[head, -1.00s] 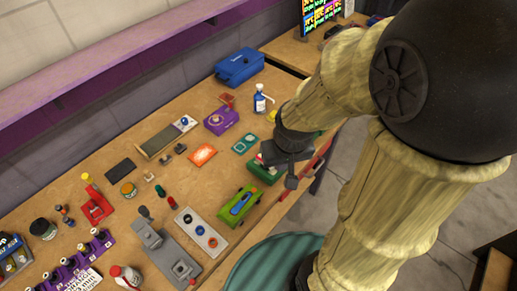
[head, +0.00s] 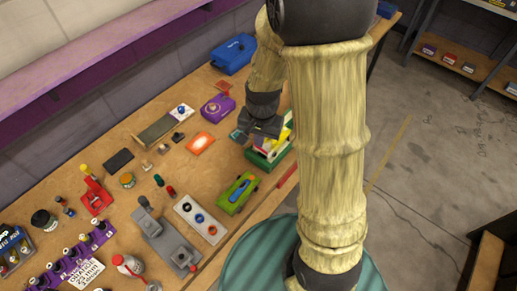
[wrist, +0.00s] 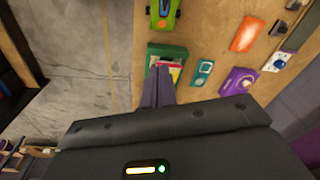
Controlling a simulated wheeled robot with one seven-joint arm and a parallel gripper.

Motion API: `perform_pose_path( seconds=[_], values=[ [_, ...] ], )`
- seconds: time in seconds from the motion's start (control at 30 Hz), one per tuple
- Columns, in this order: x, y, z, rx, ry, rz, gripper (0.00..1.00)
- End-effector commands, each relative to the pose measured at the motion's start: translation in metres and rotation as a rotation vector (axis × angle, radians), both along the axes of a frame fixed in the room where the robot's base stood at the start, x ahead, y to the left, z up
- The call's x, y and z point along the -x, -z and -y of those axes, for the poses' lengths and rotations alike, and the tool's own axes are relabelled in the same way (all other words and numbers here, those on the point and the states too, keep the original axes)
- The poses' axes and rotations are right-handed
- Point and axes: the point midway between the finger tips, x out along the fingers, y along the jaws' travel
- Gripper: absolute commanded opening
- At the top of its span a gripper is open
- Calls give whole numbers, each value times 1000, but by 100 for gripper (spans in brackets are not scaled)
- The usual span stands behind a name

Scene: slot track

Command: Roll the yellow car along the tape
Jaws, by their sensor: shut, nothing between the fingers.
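I cannot pick out a yellow car for certain. A lime-green, car-like item (head: 238,193) with a blue strip on top lies on the bench near its front edge. Its end shows at the top of the wrist view (wrist: 164,14). A pale yellowish tape-like line (head: 389,155) runs along the floor, and it shows in the wrist view too (wrist: 106,55). My gripper (head: 262,132) is shut and empty. It is over or beside a green box (head: 268,160) holding white, yellow and red items. In the wrist view the closed fingers (wrist: 160,75) overlap this box (wrist: 166,49).
The wooden bench holds an orange card (head: 200,142), a purple box (head: 217,107), a blue case (head: 233,54), a grey plate with round rings (head: 200,219) and a grey fixture (head: 165,240). Bare bench shows around the orange card. A purple shelf (head: 110,70) runs behind.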

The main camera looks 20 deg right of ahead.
Motion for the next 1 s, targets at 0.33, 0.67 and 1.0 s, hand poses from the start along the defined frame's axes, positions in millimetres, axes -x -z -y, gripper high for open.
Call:
perform_pose_path(
  seconds=[0.33,0.67,1.0],
  values=[
    [-40,53,-19,1,379,-94,0],
    [-41,55,-19,1,390,-95,0],
    [-39,81,-19,2,387,-99,0]
  ],
)
